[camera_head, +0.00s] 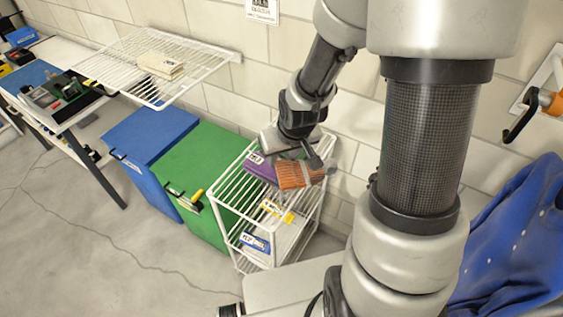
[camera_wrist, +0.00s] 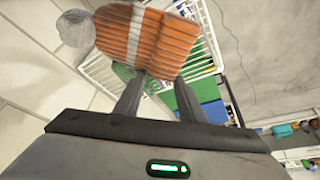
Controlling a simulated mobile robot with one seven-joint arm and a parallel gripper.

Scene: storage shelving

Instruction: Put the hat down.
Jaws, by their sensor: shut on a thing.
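The hat (camera_head: 298,176) is orange with a pale stripe. In the wrist view the hat (camera_wrist: 150,38) fills the top middle, with a grey fluffy pom-pom (camera_wrist: 75,28) at its left end. My gripper (camera_head: 315,160) is shut on the hat, above the top of a white wire rack in the head view. The wrist view shows the two fingers of my gripper (camera_wrist: 163,80) reaching to the hat's near edge. Their exact contact with the fabric is partly hidden. I cannot tell whether the hat touches the rack.
The white wire rack (camera_head: 240,231) has a purple item (camera_head: 259,168) on top beside the hat. Green (camera_head: 206,165) and blue (camera_head: 150,140) boxes stand to its left. A wire wall shelf (camera_head: 118,66) holds a beige folded item (camera_head: 160,65). Blue cloth (camera_head: 515,245) hangs at right.

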